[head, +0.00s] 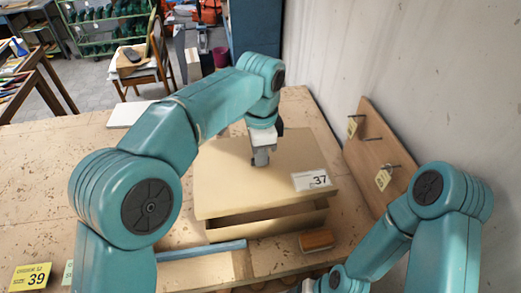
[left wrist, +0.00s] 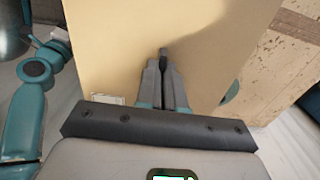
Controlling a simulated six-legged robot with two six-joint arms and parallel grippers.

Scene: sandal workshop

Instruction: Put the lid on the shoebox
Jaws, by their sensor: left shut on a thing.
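The tan shoebox lid (head: 225,185) with a white "37" label (head: 311,180) lies over the tan shoebox (head: 266,227) on the workbench. A dark gap shows between the lid's front edge and the box's front wall, and the lid looks slightly tilted. My left gripper (head: 262,160) points down at the middle of the lid and is shut on it. In the left wrist view the closed fingers (left wrist: 164,56) meet at the lid's broad face (left wrist: 120,40). What exactly they pinch is hard to see. My right arm is at the lower right; its fingers are not clear.
A brown block (head: 316,240) and a blue bar (head: 201,250) lie in front of the box. A wooden board with hooks (head: 375,150) leans at the wall, right. A yellow "39" card (head: 30,278) is at front left. The bench's left side is mostly clear.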

